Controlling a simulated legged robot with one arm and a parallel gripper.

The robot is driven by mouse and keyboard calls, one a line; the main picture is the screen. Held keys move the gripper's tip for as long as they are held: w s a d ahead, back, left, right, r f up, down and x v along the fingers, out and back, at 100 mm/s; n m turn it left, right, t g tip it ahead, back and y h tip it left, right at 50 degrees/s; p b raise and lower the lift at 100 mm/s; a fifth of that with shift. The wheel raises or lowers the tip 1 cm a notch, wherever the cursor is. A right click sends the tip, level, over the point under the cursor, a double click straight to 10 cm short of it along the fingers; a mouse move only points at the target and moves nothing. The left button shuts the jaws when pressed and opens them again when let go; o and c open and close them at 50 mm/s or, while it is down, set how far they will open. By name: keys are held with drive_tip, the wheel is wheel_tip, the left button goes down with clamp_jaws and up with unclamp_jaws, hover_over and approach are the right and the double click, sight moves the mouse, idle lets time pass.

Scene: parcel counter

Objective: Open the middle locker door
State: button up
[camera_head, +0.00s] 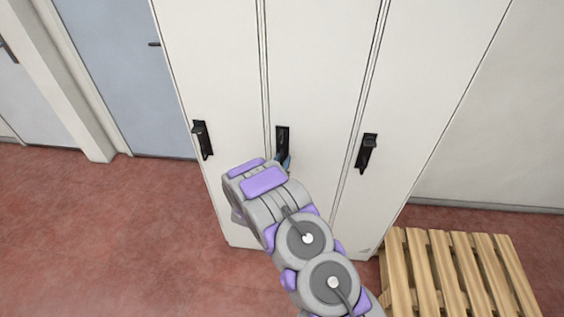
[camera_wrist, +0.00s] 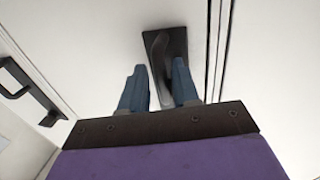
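The middle locker door (camera_head: 315,60) is white and looks closed, flush with its neighbours. Its black handle (camera_head: 282,138) is on the door's left side, with its lower part hidden behind my gripper. In the wrist view the handle shows as a dark plate (camera_wrist: 176,44) with a grey lever (camera_wrist: 160,58). My gripper (camera_wrist: 156,68) has two blue fingers apart, one on each side of the lever. The lever looks nearer the right finger; I cannot tell whether they touch. In the head view my wrist hides most of the fingers.
A wooden pallet (camera_head: 455,262) lies at the lower right. The red floor (camera_head: 110,235) is clear on the left. A blue door (camera_head: 125,75) stands behind.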

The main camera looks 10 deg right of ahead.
drive_tip(key=shift+a, duration=0.35)
drive_tip(key=c, duration=0.3)
clamp_jaws()
drive_tip(key=shift+d, duration=0.15)
drive_tip(key=shift+s, duration=0.15)
